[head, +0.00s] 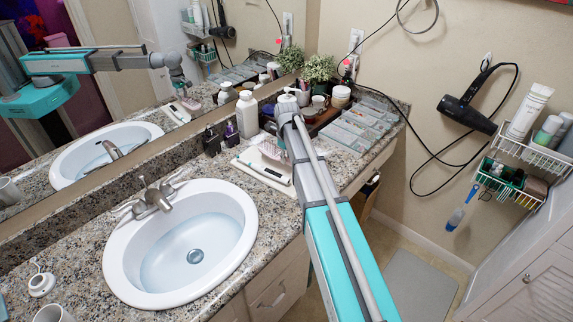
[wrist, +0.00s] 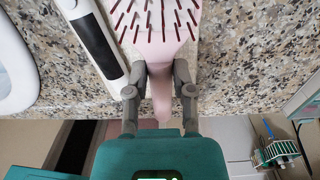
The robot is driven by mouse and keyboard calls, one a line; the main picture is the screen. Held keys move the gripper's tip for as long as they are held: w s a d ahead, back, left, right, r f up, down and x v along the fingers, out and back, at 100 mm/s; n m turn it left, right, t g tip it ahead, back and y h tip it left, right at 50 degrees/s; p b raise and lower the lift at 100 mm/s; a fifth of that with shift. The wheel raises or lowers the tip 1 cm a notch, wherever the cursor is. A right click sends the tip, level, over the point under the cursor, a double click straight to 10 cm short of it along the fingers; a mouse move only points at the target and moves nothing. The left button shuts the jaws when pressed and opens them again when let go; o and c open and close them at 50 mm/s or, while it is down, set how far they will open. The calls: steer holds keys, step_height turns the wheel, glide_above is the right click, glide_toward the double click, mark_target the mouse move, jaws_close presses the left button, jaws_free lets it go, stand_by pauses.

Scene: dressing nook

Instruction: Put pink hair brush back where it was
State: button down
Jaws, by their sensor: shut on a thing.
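The pink hair brush (wrist: 155,48) has its bristles facing the wrist camera, with its head toward the top of the wrist view. My gripper (wrist: 160,82) is shut on its handle, one finger on each side. In the head view a pale pink shape, likely the brush (head: 268,150), shows at the white tray on the counter, partly behind my arm. My gripper is mostly hidden by the arm there. I cannot tell whether the brush rests on the surface or is held just above it.
The sink (head: 180,245) is further left. Bottles (head: 246,113), a potted plant (head: 318,68) and clear organiser boxes (head: 350,130) crowd the back. A hair dryer (head: 467,113) hangs on the wall.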

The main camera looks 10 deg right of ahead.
mark_target(286, 169)
steer(key=shift+w+f+b, duration=0.4)
steer(key=shift+f+b, duration=0.1)
steer(key=shift+f, duration=0.15)
steer(key=shift+f+b, duration=1.35)
steer(key=shift+b, duration=0.05)
steer(key=shift+f, duration=0.15)
steer(key=shift+c, duration=2.4)
jaws_free()
steer(key=shift+r, duration=0.25)
step_height(286, 169, up, 12)
steer(key=p, duration=1.2)
steer(key=shift+s, duration=0.1)
